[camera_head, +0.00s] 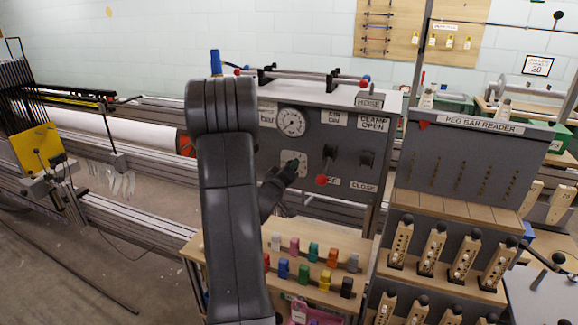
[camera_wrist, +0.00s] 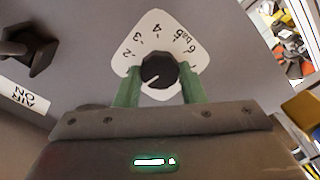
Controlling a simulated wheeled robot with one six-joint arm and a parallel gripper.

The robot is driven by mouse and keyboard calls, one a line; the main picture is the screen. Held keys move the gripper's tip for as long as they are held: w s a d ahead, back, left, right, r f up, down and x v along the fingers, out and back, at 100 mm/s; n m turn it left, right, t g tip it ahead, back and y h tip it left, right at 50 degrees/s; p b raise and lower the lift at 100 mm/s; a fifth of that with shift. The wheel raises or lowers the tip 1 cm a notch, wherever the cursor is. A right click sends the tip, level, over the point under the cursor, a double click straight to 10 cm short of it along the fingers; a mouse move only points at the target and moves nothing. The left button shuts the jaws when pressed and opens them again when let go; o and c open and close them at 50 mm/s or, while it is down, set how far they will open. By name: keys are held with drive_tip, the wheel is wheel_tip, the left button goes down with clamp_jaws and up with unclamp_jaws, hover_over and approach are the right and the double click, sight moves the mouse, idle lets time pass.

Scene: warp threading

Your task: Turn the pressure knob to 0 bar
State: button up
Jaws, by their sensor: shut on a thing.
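The black round pressure knob (camera_wrist: 157,68) sits on a white dial plate (camera_wrist: 147,28) on the grey panel. In the head view my gripper (camera_head: 291,167) reaches the plate below the round gauge (camera_head: 291,121) and covers the knob. The gauge needle is too small to read.
Colored pegs (camera_head: 304,272) stand on wooden shelves below. The peg bar reader (camera_head: 480,125) is at the right.

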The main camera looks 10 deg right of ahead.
drive_tip(key=shift+f+n+p, duration=0.15)
drive_tip(key=shift+n+p, duration=0.15)
drive_tip(key=shift+n, duration=0.7)
drive_tip(key=o, duration=1)
drive_tip(key=b+v, duration=0.2)
drive_tip(key=v, duration=1.1)
drive_tip(key=shift+s+a, duration=0.25)
drive_tip(key=shift+s, duration=0.1)
